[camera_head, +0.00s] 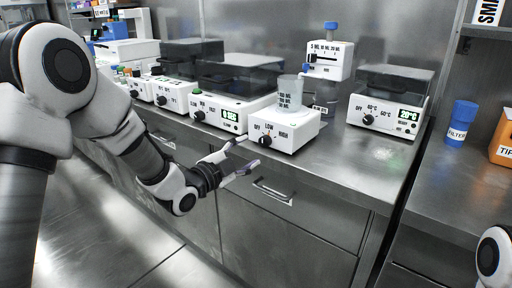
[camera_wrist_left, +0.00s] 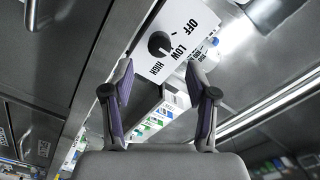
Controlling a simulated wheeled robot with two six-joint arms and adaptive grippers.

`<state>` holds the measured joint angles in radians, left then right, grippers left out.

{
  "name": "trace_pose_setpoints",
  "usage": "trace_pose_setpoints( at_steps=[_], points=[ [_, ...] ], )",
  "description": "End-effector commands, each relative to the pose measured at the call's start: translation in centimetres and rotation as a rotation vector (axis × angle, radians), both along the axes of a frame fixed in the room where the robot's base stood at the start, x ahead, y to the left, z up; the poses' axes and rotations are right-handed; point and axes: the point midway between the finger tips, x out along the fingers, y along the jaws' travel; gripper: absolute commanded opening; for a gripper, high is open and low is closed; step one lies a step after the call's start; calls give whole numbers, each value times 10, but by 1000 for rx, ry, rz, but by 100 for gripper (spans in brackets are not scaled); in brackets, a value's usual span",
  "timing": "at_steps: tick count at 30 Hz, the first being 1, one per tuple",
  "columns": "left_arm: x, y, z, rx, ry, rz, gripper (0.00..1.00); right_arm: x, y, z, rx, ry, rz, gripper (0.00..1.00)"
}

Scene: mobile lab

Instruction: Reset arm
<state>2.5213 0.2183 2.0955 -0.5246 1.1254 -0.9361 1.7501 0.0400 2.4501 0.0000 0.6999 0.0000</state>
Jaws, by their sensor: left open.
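My left arm comes in from the left in the head view. My left gripper (camera_head: 240,160) is open and empty, in front of the counter edge, just left of and below the white device with the OFF, LOW and HIGH dial (camera_head: 284,128). In the left wrist view the open fingers (camera_wrist_left: 160,100) frame the space below that device's dial face (camera_wrist_left: 165,42). The fingers look apart from the device. Of my right arm only a white and black joint shows at the lower right edge of the head view; its gripper is out of view.
A clear graduated beaker (camera_head: 290,92) stands on the dial device. More devices line the metal counter (camera_head: 345,165), including a heater reading 20°C (camera_head: 388,108). A blue filter bottle (camera_head: 460,122) and an orange tip box (camera_head: 502,140) stand at right. The floor (camera_head: 100,230) is clear.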

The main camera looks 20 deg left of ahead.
Motion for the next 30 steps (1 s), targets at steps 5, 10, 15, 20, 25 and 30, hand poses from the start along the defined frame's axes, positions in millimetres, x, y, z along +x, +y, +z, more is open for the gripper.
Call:
trace_pose_setpoints(
  at_steps=[5, 10, 15, 20, 25, 30],
  points=[
    [-16, 6, 1, -1, -2, 0, 58, 0, 0, 0, 0, 0, 0, 100],
    [-17, 6, 1, 0, -3, -1, 58, 0, 0, 0, 0, 0, 0, 100],
    [-17, 6, 1, 0, -3, -1, 58, 0, 0, 0, 0, 0, 0, 100],
    [-16, 6, -11, 0, 18, 0, 58, 0, 0, 0, 0, 0, 0, 100],
    [-27, -6, -105, 23, 186, -22, 58, 0, 0, 0, 0, 0, 0, 100],
    [-85, -16, -248, 30, 514, -1, 58, 0, 0, 0, 0, 0, 0, 100]
  ],
)
